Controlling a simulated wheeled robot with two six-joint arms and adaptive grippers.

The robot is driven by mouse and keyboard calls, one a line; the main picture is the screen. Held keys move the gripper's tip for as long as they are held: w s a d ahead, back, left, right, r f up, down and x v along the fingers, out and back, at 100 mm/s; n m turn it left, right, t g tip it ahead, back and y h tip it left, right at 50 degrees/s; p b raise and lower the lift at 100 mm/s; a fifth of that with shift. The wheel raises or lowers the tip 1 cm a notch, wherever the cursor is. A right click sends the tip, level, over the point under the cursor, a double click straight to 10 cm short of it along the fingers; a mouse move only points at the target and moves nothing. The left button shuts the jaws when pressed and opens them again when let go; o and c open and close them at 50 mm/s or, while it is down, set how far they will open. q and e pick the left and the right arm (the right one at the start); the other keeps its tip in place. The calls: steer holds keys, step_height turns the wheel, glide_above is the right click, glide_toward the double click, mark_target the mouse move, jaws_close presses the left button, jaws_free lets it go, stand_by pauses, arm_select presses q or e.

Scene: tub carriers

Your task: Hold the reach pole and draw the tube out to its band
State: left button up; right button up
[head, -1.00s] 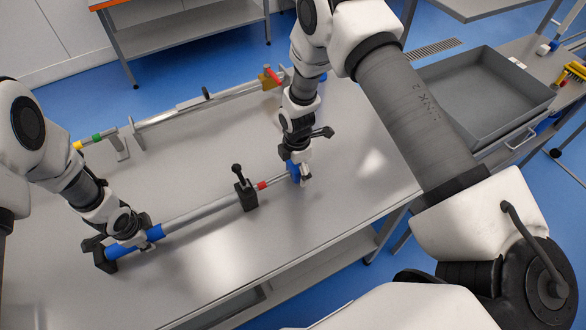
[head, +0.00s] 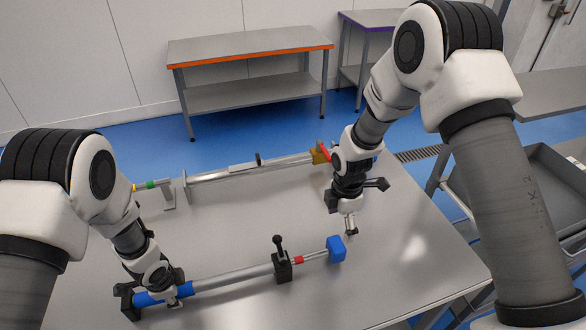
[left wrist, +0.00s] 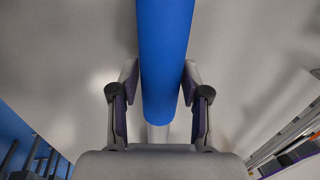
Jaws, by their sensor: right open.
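The reach pole lies along the front of the table, with a blue grip (head: 205,283) at left and a grey tube (head: 235,277). A black clamp with an upright lever (head: 282,266) sits around its middle. The thin inner tube (head: 315,255) sticks out to the right with a red band (head: 298,260) just outside the clamp, and ends in a blue block (head: 336,248). My right gripper (head: 351,230) is open, just above and right of the block.
An orange-edged bench (head: 250,42) stands behind. A grey tray (head: 560,190) is at right. The table's right part is clear.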

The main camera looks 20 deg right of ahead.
arm_select(q)
steer(key=shift+o, duration=0.4)
steer(key=shift+w, duration=0.1)
step_height(320, 180, up, 12)
steer(key=s, duration=0.2)
steer(key=shift+s+f, duration=0.15)
steer(key=shift+s, duration=0.05)
